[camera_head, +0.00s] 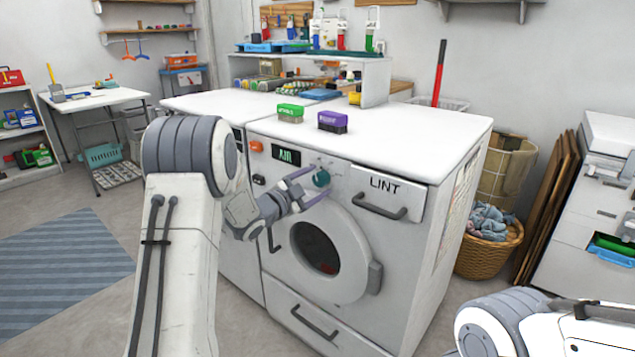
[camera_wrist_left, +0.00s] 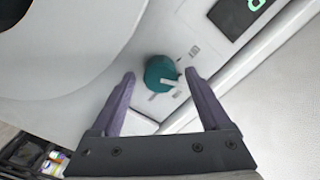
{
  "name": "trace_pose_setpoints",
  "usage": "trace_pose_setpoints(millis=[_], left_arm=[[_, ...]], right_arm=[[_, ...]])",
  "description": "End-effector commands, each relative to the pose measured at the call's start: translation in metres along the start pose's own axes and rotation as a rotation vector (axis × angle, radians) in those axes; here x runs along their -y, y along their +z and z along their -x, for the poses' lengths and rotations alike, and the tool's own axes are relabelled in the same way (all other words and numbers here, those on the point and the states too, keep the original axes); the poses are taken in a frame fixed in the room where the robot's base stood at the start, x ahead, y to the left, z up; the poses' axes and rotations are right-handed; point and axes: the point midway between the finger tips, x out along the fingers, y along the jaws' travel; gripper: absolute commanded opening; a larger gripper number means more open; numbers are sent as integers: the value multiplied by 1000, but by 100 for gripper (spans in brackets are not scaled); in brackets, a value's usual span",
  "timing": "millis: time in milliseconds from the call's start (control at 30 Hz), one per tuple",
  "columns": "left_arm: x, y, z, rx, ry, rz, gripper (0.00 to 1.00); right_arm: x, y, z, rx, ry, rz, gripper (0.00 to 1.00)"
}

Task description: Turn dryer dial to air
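The dryer dial (camera_head: 321,178) is a round teal knob on the white front panel of the dryer (camera_head: 411,229), right of a small display (camera_head: 286,155) with green letters that seem to read AIR. In the left wrist view the dial (camera_wrist_left: 159,72) has a pale pointer toward the lower right. My left gripper (camera_head: 309,186) is at the dial with its fingers spread. In the left wrist view the left gripper (camera_wrist_left: 161,76) has one purple finger on each side of the dial, with gaps between. My right gripper is out of view; only part of my right arm shows at lower right.
A LINT drawer with a dark handle (camera_head: 379,206) is right of the dial. The round dryer door (camera_head: 317,246) is below. A green box (camera_head: 290,113) and a purple box (camera_head: 332,122) stand on top. A laundry basket (camera_head: 489,247) stands right of the dryer.

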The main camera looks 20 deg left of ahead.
Motion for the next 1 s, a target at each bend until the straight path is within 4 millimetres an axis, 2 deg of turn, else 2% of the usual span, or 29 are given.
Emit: trace_pose_setpoints(millis=[333,1000], left_arm=[[0,1,5,1,-1,0,80],[1,1,59,1,-3,0,80]], right_arm=[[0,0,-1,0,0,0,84],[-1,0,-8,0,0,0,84]])
